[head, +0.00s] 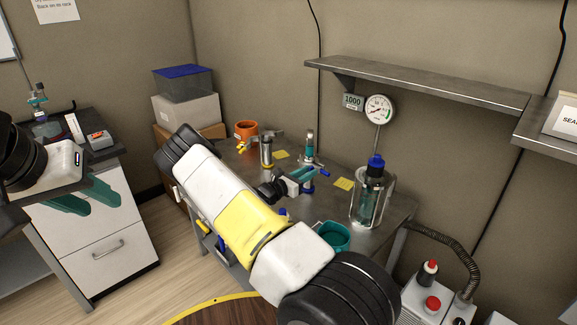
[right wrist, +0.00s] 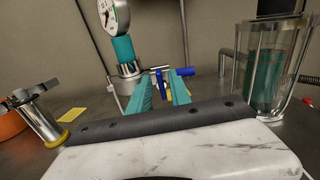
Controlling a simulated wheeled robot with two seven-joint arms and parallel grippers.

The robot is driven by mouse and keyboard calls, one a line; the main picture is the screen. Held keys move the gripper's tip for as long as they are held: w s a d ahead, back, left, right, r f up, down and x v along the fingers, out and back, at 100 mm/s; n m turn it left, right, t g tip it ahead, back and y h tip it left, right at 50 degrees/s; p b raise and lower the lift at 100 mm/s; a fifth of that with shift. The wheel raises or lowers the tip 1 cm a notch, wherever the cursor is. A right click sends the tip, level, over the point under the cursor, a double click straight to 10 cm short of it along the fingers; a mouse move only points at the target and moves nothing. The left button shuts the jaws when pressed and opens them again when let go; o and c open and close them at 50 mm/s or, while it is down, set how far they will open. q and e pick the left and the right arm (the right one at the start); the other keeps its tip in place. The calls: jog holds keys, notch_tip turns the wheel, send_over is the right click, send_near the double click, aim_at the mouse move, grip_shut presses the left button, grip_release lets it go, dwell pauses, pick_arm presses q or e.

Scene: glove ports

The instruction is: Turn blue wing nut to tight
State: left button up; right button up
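A blue wing nut shows ahead of my right gripper in the right wrist view, as an upright blue piece (right wrist: 158,82) between the teal fingertips and a blue bar (right wrist: 186,71) behind the right fingertip. In the head view blue (head: 323,173) shows at the fingertips. My right gripper (head: 308,174), also in the right wrist view (right wrist: 160,76), has its fingers apart, around or just short of the blue piece; contact cannot be told. My left gripper (head: 100,206) is open and empty, in front of the white drawer cabinet.
A teal-and-metal fitting (right wrist: 124,54) stands just behind the blue parts. A caged jar with a blue top (head: 372,190) stands right on the bench. A metal cylinder (head: 267,152) and an orange cup (head: 246,130) stand left. A shelf (head: 430,84) hangs above the bench.

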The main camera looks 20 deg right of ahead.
jog(key=shift+a, duration=0.15)
jog(key=v, duration=0.7)
jog(key=shift+s+a, duration=0.15)
jog(key=shift+a, duration=0.1)
